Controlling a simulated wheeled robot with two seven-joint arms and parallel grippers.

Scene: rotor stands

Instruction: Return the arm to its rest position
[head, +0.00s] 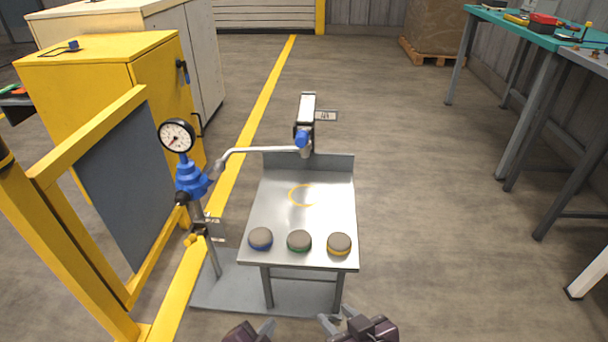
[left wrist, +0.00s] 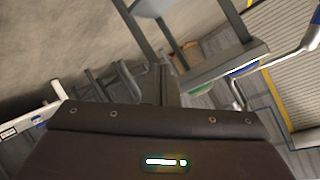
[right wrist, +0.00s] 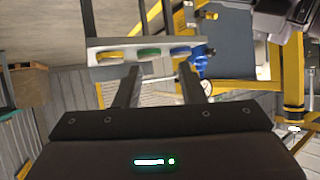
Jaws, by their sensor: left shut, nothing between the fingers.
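My left gripper (head: 268,326) is at the bottom edge of the head view, in front of the small steel table (head: 325,215). Its fingers are together and empty in the left wrist view (left wrist: 165,85). My right gripper (head: 338,318) is to its right, also low in front of the table. Its two fingers stand apart with nothing between them in the right wrist view (right wrist: 157,78). Both grippers are clear of the table. Three grey-topped discs with blue (head: 260,238), green (head: 299,240) and yellow (head: 339,243) rims sit in a row along the near table edge.
A blue stand with a gauge (head: 177,136) and a bent metal arm (head: 262,150) stands left of the table. A yellow circle (head: 302,195) on the tabletop is empty. A yellow-framed barrier (head: 95,140) is at left; workbenches (head: 540,40) are at right. Floor right of the table is free.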

